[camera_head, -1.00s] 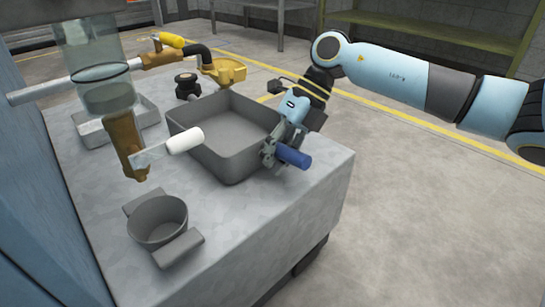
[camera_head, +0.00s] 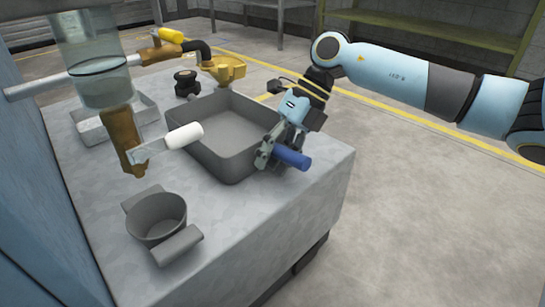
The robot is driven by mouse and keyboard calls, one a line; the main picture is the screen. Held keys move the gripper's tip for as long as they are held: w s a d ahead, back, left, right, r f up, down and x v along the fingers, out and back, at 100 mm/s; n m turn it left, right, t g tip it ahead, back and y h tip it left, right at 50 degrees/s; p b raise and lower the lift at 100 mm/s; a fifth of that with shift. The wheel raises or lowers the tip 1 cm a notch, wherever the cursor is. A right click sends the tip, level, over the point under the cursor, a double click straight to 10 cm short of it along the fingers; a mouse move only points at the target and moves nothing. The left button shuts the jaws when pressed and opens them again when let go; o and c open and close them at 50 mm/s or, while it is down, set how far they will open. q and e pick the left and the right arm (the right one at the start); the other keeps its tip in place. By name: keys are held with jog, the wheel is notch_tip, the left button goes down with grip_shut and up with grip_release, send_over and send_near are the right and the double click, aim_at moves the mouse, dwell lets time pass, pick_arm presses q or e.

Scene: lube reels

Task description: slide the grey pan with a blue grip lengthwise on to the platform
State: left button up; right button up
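The grey pan (camera_head: 212,137) is a rectangular, open, empty tray lying upright on the metal table top (camera_head: 275,225). Its blue grip (camera_head: 292,157) sticks out at its right near corner, toward the table's right edge. My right gripper (camera_head: 279,149) is at this grip, with its fingers around the grip's inner end; it looks closed on it, though the fingers partly hide the contact. A shallow light-grey tray (camera_head: 150,108) lies under the glass reservoir; I cannot tell whether it is the platform. My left gripper is not in view.
A glass reservoir (camera_head: 95,60) with a brass spout and a white handle (camera_head: 185,136) hangs left of the pan. A grey two-handled pot (camera_head: 157,217) stands in front. A black knob (camera_head: 187,83) and yellow funnel (camera_head: 225,69) are behind. The table's right front is clear.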

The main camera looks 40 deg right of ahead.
jog(key=v, duration=0.5)
jog(key=shift+s+d+r, duration=0.1)
jog(key=shift+d+r, duration=0.15)
jog(key=shift+d, duration=0.05)
jog(key=shift+v, duration=0.85)
